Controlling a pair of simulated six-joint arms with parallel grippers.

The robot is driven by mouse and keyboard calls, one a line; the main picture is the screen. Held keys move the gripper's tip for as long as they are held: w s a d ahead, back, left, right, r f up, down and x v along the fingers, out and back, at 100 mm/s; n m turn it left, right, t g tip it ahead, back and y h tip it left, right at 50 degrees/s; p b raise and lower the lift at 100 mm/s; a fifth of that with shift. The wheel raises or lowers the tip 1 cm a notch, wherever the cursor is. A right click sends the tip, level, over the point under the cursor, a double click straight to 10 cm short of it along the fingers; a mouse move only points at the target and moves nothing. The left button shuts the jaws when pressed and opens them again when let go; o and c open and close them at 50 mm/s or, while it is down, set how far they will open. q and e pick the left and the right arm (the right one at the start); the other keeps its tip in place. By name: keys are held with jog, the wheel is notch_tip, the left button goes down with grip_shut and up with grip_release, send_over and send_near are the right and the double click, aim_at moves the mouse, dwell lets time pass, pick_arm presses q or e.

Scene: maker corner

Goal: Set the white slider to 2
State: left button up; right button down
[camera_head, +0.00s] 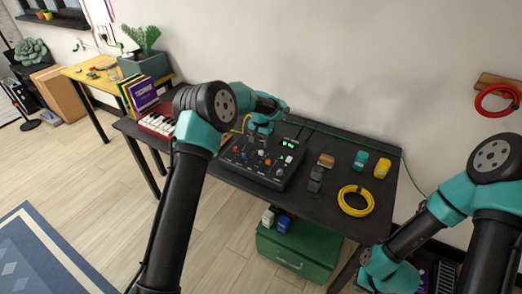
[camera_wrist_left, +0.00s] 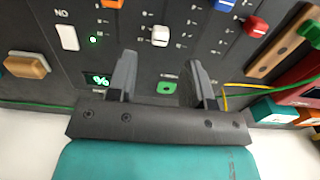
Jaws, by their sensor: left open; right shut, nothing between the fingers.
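The dark control panel (camera_head: 255,175) sits on the black table. In the left wrist view, the white slider (camera_wrist_left: 160,36) is a small pale cap on a column with tick marks; its scale is too small to read. My left gripper (camera_wrist_left: 162,62) is open and empty, its two fingers over the panel, and the white slider shows just past the fingertips, between them. In the head view my left gripper (camera_head: 254,134) hangs over the back of the panel, partly hidden by my arm. My right arm is at the lower right; its gripper's fingers do not show.
Orange (camera_wrist_left: 110,3), blue (camera_wrist_left: 223,4) and red (camera_wrist_left: 256,26) caps flank the white slider. A white switch (camera_wrist_left: 67,37) and a green display (camera_wrist_left: 97,80) are to the left.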

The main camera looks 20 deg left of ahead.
aim_at(261, 150)
pick_arm(q)
jog(key=shift+f, duration=2.75)
jog(key=shift+c, duration=0.3)
grip_shut()
